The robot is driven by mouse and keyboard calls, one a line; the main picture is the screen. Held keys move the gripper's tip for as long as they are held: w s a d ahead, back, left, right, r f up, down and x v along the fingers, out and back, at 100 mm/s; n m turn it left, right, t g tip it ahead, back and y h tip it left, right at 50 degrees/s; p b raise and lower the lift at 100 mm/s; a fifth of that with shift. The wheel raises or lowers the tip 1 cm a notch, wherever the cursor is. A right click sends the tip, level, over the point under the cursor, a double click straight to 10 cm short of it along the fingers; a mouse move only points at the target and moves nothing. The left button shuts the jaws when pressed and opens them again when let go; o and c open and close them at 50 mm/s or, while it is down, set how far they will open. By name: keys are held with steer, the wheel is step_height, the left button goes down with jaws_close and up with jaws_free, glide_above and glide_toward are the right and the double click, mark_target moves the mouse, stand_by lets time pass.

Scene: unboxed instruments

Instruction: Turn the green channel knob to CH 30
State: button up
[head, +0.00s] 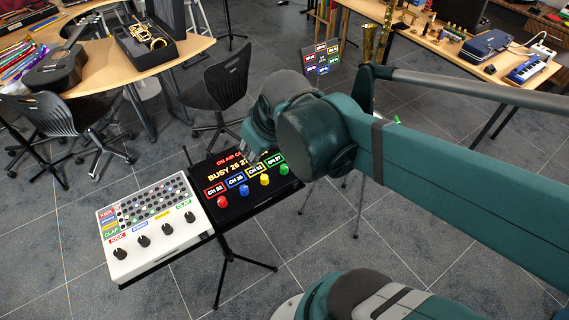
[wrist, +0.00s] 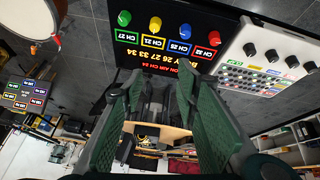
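A black panel (head: 240,208) lies on a stand in the head view, with red, blue, yellow and green knobs in a row. The green knob (head: 284,169) is at the right end, under a green label that reads CH 27. In the wrist view, the green knob (wrist: 124,18) is at the top left, upside down. The panel's header shows an ON AIR line and a BUSY line, partly hidden by my arm in the head view. My gripper (wrist: 150,92) is open and empty, its fingers wide apart. It is above the panel's far part, apart from the green knob.
The yellow knob (head: 264,180) is close beside the green one, then the blue knob (head: 243,190) and red knob (head: 221,201). A white drum-pad box (head: 160,250) with several black knobs adjoins the panel's left side. A channel board (head: 322,58) stands farther back.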

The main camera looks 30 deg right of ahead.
steer(key=shift+w+d+f+n+g+p, duration=0.6)
steer(key=shift+w+d+n, duration=0.25)
steer(key=shift+d, duration=0.25)
steer(key=n+g+p, duration=0.4)
steer(key=n, duration=0.2)
glide_above(284, 166)
steer(key=shift+m, duration=0.25)
steer(key=f, duration=0.8)
steer(key=shift+a+f, duration=0.2)
steer(key=shift+f, duration=0.2)
steer(key=shift+d+f+g, duration=0.3)
steer(key=shift+d+f, duration=0.05)
steer(key=shift+f, duration=0.2)
steer(key=shift+f, duration=0.15)
steer(key=shift+s+a+f+b, duration=0.1)
steer(key=shift+f+b, duration=0.4)
steer(key=shift+f, duration=3.25)
